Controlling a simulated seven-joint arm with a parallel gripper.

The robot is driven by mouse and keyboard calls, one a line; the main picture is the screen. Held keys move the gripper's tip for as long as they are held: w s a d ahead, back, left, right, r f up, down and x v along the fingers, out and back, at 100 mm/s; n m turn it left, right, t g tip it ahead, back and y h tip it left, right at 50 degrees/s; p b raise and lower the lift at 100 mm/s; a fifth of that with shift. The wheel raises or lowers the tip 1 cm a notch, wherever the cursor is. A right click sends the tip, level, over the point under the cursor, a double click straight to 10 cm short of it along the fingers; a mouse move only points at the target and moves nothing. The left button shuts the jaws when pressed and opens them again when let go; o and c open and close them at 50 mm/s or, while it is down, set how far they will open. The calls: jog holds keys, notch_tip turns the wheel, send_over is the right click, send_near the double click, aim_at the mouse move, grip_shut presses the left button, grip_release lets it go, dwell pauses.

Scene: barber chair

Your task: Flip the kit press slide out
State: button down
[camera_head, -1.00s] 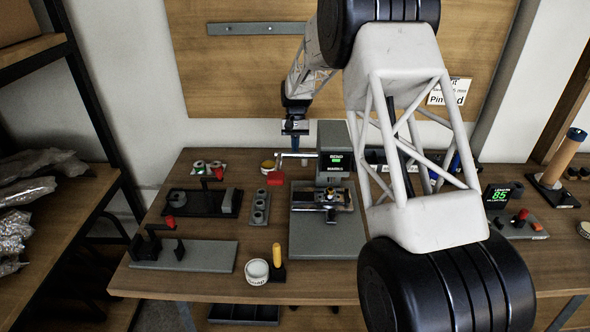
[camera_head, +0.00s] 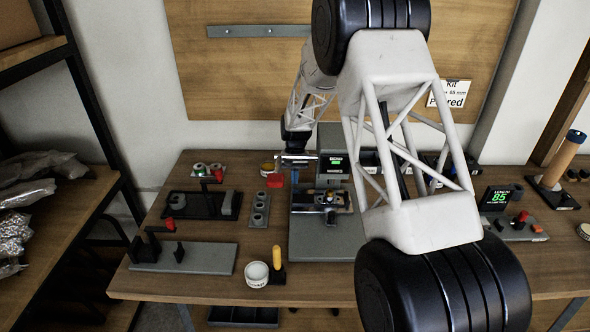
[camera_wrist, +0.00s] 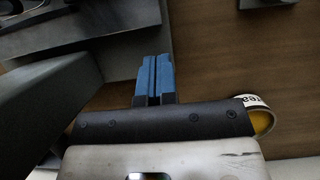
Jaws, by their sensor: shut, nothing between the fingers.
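The kit press (camera_head: 334,145) is a grey column with a small lit display, standing on a grey base plate (camera_head: 318,241). A lever with a red grip (camera_head: 275,180) reaches out to its left. The slide (camera_head: 340,206), carrying small metal and brass-coloured parts, sits low at the front of the column, above the base. My gripper (camera_head: 295,178) is behind and just right of the red grip, pointing down; I cannot tell whether it touches the lever. In the wrist view its blue fingers (camera_wrist: 153,76) are shut together and empty, with grey press surfaces to their left.
A tin with yellow contents (camera_wrist: 262,118) lies close right of my gripper in the wrist view. A tray of grey rings (camera_head: 260,211), a black fixture (camera_head: 203,203) and a grey clamp plate (camera_head: 190,256) occupy the left. A white tin (camera_head: 257,274) stands at the front.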

aim_at(294, 201)
jog(key=shift+s, duration=1.1)
jog(key=shift+s+f, duration=0.15)
jog(key=shift+s, duration=4.15)
jog(key=shift+v, duration=4.1)
